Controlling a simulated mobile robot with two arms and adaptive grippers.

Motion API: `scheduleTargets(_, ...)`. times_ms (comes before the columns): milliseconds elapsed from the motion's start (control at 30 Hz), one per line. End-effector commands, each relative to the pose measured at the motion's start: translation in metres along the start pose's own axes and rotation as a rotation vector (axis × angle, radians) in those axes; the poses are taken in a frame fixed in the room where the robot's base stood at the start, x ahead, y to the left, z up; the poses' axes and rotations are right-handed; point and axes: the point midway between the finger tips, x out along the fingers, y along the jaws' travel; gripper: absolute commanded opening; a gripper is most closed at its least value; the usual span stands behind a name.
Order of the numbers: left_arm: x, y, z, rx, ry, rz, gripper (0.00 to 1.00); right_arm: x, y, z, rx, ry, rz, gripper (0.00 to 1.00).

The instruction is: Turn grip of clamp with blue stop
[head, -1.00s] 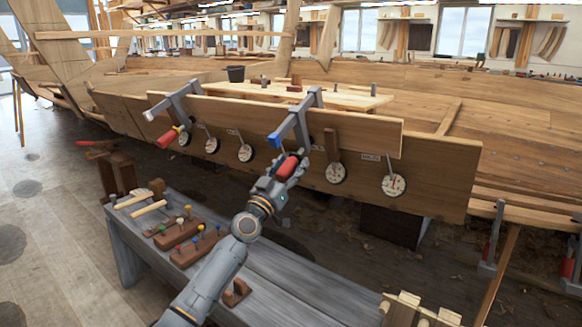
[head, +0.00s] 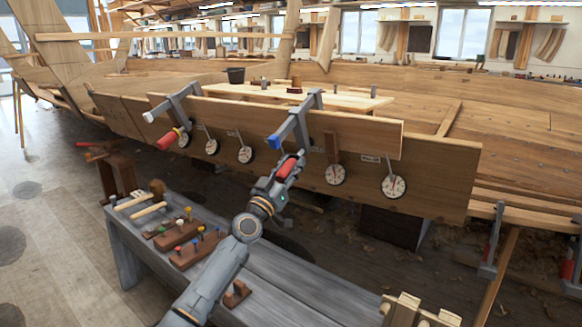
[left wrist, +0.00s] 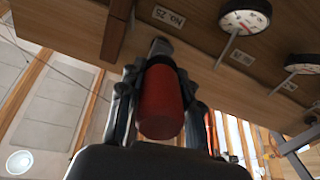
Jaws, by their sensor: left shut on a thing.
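A second clamp with a white stop (head: 149,117) and a red grip (head: 167,139) stands to the left. My right gripper is out of view.
Several round dial gauges, one at the right (head: 394,187), are fixed along the plank (head: 440,190). A grey bench (head: 300,265) with a mallet (head: 150,208) and wooden blocks of coloured pegs (head: 195,248) stands below my left arm.

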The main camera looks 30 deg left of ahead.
Motion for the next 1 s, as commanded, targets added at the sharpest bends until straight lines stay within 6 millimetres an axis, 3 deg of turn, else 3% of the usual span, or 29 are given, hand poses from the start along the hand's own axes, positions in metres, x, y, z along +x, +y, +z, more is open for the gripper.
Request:
scheduleTargets(700,0.0002,-0.0007,-0.0006,-0.546,0.002,-0.011,0.02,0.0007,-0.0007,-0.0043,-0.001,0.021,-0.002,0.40)
scheduleTargets(1000,0.0004,-0.0008,-0.0008,-0.679,0.002,-0.013,0.02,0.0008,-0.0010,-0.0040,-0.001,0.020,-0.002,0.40)
